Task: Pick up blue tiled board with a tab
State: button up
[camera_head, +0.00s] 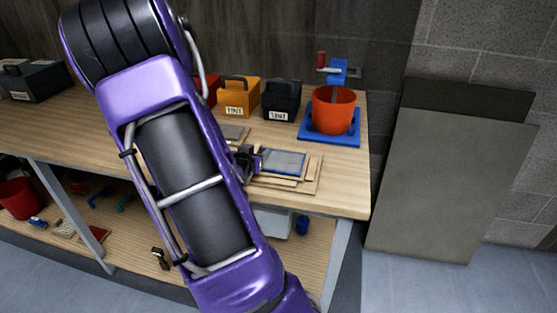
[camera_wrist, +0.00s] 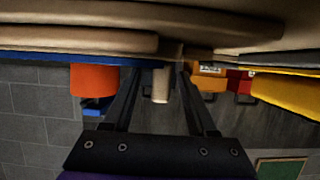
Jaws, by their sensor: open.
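The blue tiled board (camera_head: 284,161) lies flat on top of a small stack of pale wooden boards (camera_head: 312,182) near the right end of the workbench. My gripper (camera_head: 247,158) is at the left side of the stack, beside the board's left edge. In the wrist view, which is upside down, its two dark fingers (camera_wrist: 158,75) are apart. A short pale piece (camera_wrist: 161,87) shows between them; I cannot tell whether it is the board's tab or whether the fingers touch it. The board's blue face is not clearly seen there.
An orange bucket (camera_head: 333,111) on a blue base (camera_head: 318,138) stands behind the stack. Black (camera_head: 281,100) and yellow (camera_head: 239,97) toolboxes stand at the back. A grey slab (camera_head: 440,185) leans on the wall to the right of the workbench (camera_head: 350,190).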

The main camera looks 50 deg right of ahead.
grip_shut()
dwell(1.4)
